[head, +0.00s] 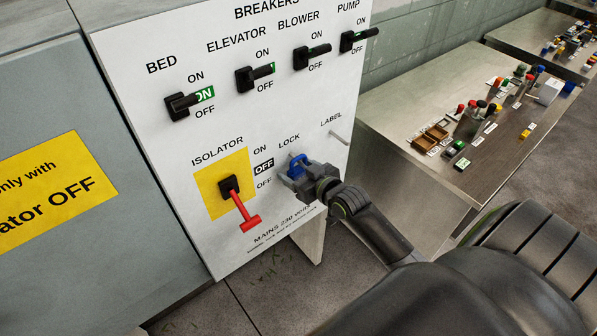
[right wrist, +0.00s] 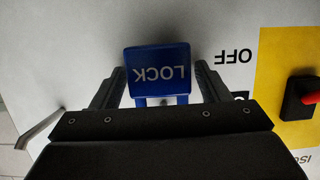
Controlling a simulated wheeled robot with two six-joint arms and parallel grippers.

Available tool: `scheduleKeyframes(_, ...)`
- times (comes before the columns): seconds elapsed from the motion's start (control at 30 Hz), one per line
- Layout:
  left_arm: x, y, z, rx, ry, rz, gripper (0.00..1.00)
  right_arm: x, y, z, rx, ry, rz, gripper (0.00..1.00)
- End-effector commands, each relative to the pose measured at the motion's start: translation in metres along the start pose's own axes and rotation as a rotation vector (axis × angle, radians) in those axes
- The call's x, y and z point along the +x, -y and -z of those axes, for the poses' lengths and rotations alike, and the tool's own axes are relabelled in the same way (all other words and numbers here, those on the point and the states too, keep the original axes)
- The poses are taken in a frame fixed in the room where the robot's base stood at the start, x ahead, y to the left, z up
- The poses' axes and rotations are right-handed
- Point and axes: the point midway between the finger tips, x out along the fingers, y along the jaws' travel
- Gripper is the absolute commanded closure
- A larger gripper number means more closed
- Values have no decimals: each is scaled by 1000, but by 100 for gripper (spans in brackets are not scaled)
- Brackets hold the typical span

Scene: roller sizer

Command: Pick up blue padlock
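The blue padlock (head: 297,165) is at the panel's LOCK spot, right of the isolator. In the right wrist view the padlock (right wrist: 158,62) shows its blue face with upside-down "LOCK" lettering. My right gripper (head: 297,180) is at the padlock. In the right wrist view its two fingers (right wrist: 159,72) stand on either side of the body, very close, with a thin gap seen at the right finger. The padlock's far side and what it hangs on are hidden. My left gripper is not in view.
The white panel carries a red isolator lever (head: 243,212) on a yellow plate, pointing down near OFF, and several black breaker switches above. A bare metal peg (head: 340,138) sticks out under LABEL. A steel table (head: 395,120) with small parts stands to the right.

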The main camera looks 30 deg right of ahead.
Motion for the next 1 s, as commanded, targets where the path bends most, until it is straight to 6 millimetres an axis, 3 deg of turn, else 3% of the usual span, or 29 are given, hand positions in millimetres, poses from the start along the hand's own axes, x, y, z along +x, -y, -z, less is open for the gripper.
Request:
scheduleKeyframes(0.07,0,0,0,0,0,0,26,0,0,0,0,0,0,42)
scheduleKeyframes(0.3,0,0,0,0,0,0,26,0,0,0,0,0,0,73)
scheduleKeyframes(0.6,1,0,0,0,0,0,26,-1,0,2,-1,-1,0,73)
scheduleKeyframes(0.83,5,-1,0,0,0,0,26,-5,0,16,-2,-4,1,73)
scheduleKeyframes(1.0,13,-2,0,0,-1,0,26,-35,0,2,-3,2,0,73)
